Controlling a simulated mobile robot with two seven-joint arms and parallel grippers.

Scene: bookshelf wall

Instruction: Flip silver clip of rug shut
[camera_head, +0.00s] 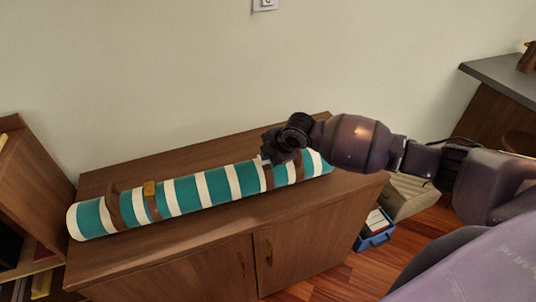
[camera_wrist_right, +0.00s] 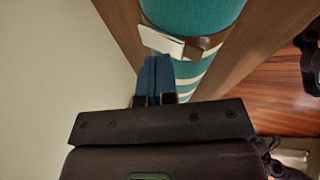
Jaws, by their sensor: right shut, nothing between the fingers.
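A rolled rug (camera_head: 217,186) with teal and white stripes lies on a wooden cabinet; part of it shows in the right wrist view (camera_wrist_right: 195,14). Its silver clip (camera_wrist_right: 162,41) shows there as a pale plate at a brown strap (camera_wrist_right: 212,41), jutting out past the strap's end. Whether it is fully open is hard to tell. In the head view the clip is mostly hidden by my right gripper (camera_head: 268,157), at the rug's right part. In the wrist view the blue fingertips (camera_wrist_right: 158,62) are together, empty, just beside the clip; contact is unclear. My left gripper is not in view.
The cabinet top (camera_head: 140,175) is otherwise bare, with the wall behind. A gold clip (camera_head: 150,188) sits on the rug's left strap. A shelf (camera_head: 30,190) stands at the left. A blue crate (camera_head: 375,236) is on the floor at the right, below a dark counter (camera_head: 505,75).

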